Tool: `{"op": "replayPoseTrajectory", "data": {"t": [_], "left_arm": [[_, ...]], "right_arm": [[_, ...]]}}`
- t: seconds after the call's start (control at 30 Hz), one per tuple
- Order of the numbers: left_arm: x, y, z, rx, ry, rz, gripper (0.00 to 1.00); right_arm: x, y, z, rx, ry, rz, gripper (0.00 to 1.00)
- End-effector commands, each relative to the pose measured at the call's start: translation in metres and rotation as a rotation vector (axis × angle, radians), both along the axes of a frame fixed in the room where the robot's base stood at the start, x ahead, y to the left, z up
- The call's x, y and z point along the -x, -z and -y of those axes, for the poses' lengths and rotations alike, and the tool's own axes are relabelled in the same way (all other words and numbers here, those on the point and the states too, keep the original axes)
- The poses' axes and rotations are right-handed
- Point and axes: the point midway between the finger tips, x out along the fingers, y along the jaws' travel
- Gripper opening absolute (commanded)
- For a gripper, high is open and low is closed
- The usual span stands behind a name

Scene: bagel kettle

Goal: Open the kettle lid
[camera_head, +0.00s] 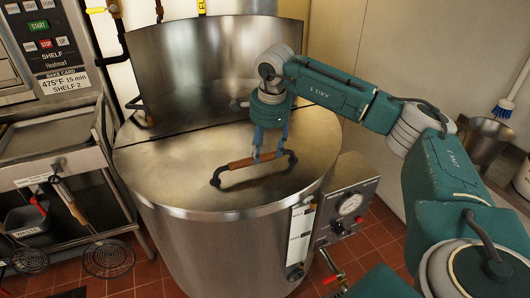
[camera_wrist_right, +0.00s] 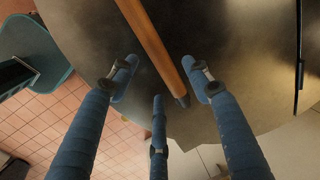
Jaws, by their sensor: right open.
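The kettle (camera_head: 230,240) is a large round steel vessel in the middle of the head view. Its flat lid (camera_head: 170,165) lies down on top. The lid's handle (camera_head: 240,164) is a wooden bar on dark end brackets, near the front. My right gripper (camera_head: 269,156) is over the lid at the right part of the handle, with its fingers pointing down. In the wrist view the right gripper (camera_wrist_right: 160,90) is open, with its fingers spread apart and the wooden bar (camera_wrist_right: 155,45) running between and beyond their tips. Whether a finger touches the bar I cannot tell. My left gripper is out of view.
A control box with a gauge (camera_head: 350,205) is on the kettle's right front side. A steel panel (camera_head: 205,65) rises behind the lid. A rack (camera_head: 65,165) with hanging strainers (camera_head: 108,258) stands at the left. A steel bin (camera_head: 485,142) with a brush is at the right.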

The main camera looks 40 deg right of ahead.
Motion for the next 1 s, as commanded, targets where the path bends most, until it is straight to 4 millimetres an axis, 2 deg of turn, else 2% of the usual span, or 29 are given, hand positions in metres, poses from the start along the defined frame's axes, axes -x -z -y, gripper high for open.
{"op": "replayPoseTrajectory", "data": {"t": [0.1,0.23,0.57,0.67,0.83,1.0], "left_arm": [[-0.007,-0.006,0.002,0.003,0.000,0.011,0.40],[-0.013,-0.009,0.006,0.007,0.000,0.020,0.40],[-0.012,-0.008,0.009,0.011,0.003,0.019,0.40],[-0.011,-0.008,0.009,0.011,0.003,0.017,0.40],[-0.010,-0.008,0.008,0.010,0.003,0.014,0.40],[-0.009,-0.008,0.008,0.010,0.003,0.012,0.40]], "right_arm": [[-0.003,0.016,0.001,0.000,0.000,-0.002,0.49],[-0.005,0.028,0.001,0.000,0.000,-0.001,0.49],[-0.007,0.033,0.001,-0.002,0.000,0.001,0.49],[-0.007,0.033,0.001,-0.002,0.000,0.001,0.33],[-0.007,0.033,0.001,-0.002,0.000,0.001,0.00],[-0.007,0.032,0.000,-0.002,0.000,0.001,0.00]]}}
